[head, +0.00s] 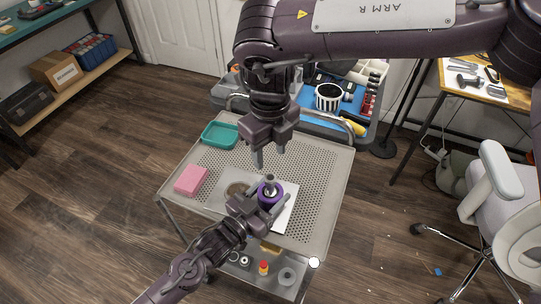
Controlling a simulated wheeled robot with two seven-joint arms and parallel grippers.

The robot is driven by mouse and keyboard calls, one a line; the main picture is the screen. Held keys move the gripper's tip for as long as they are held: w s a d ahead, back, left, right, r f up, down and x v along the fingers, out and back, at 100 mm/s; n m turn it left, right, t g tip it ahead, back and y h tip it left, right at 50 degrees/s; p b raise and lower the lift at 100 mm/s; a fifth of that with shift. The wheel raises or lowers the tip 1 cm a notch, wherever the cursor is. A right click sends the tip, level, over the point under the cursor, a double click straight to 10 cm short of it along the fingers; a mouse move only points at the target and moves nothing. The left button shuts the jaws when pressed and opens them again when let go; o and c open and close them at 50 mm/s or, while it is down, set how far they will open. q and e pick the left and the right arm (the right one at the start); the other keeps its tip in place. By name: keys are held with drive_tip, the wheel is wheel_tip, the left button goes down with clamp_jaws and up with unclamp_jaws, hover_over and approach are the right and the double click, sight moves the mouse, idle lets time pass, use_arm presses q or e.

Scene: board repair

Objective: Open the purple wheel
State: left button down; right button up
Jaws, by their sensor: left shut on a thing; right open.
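The purple wheel (265,201) stands on a white sheet (285,216) on the perforated metal cart top (316,185). A grey metal piece sticks up from its middle. My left gripper (264,205) reaches in from the lower left and is shut on the purple wheel, with its fingers around the wheel's sides. My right gripper (269,160) hangs above and behind the wheel, pointing down, open and empty. The lower side of the wheel is partly hidden by my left gripper.
A brown round piece (236,189) lies left of the wheel. A pink block (191,180) and a teal tray (219,135) are on the cart's left side. The cart's right side is clear. A blue-topped bench (345,106) with tools stands behind.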

sight(271, 179)
drive_tip(key=m, duration=1.1)
drive_tip(key=shift+a, duration=0.1)
drive_tip(key=m, duration=0.4)
drive_tip(key=shift+m, duration=0.4)
drive_tip(key=m, duration=0.4)
drive_tip(key=shift+m, duration=0.3)
drive_tip(key=m, duration=0.8)
drive_tip(key=shift+m, duration=0.4)
drive_tip(key=m, duration=1)
drive_tip(key=shift+d, duration=0.2)
drive_tip(key=shift+m, duration=0.3)
drive_tip(key=shift+f, duration=4)
